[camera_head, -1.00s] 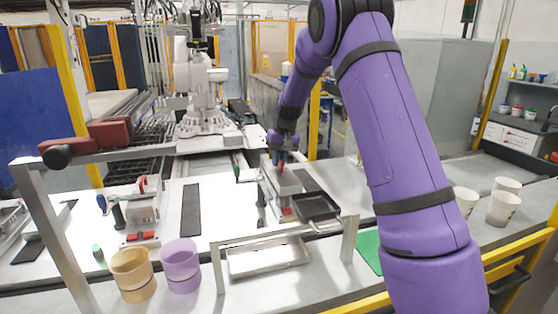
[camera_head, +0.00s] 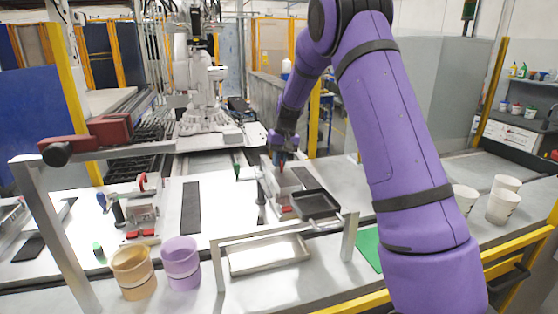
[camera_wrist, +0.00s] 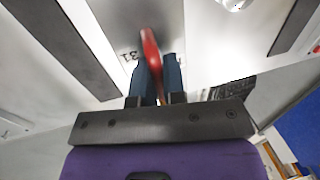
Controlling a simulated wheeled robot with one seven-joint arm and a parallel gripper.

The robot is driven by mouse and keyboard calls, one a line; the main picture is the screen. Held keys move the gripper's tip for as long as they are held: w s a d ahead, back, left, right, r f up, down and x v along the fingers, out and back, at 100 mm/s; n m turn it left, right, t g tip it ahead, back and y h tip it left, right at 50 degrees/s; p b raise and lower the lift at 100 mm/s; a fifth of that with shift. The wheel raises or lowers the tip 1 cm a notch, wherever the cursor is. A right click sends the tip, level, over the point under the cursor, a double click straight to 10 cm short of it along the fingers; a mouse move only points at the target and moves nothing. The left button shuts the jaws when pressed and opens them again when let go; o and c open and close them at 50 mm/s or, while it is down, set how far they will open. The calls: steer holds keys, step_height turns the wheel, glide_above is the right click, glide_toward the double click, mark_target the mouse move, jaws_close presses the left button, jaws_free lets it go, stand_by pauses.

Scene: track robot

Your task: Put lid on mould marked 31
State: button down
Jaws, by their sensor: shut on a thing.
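My gripper (camera_head: 280,158) points down over a pale mould (camera_head: 287,182) on the middle of the bench. In the wrist view its dark blue fingers (camera_wrist: 158,72) are shut on a red handle (camera_wrist: 150,48), taken to be the lid's. The black mark 31 (camera_wrist: 128,56) shows on a pale surface just left of the handle. The lid's body cannot be told from the mould, so I cannot tell whether they touch.
A black tray (camera_head: 316,204) lies just right of the mould. A similar pale fixture (camera_head: 143,212) with a red part stands to the left. A metal rail frame (camera_head: 285,232), an orange cup (camera_head: 133,270) and a purple cup (camera_head: 181,262) are in front. White cups (camera_head: 503,206) stand right.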

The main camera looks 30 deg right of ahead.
steer(key=shift+f, duration=0.1)
steer(key=c, duration=1.1)
jaws_free()
step_height(320, 180, up, 10)
steer(key=d, duration=0.2)
steer(key=s+a+r+t, duration=0.1)
steer(key=s+a+r, duration=0.3)
steer(key=s+r, duration=0.5)
steer(key=s+a+r+n+t+h, duration=0.1)
steer(key=s+a+r, duration=0.1)
steer(key=s, duration=0.4)
steer(key=s+a+r, duration=0.1)
steer(key=s+a, duration=0.1)
steer(key=s, duration=0.5)
steer(key=s+a+f+t, duration=0.1)
steer(key=s+a+f, duration=0.1)
steer(key=s, duration=0.8)
steer(key=s+a+f+n+t+h, duration=0.1)
steer(key=s+a+f, duration=0.1)
steer(key=s, duration=0.8)
steer(key=shift+a+t, duration=0.2)
steer(key=shift+t, duration=0.2)
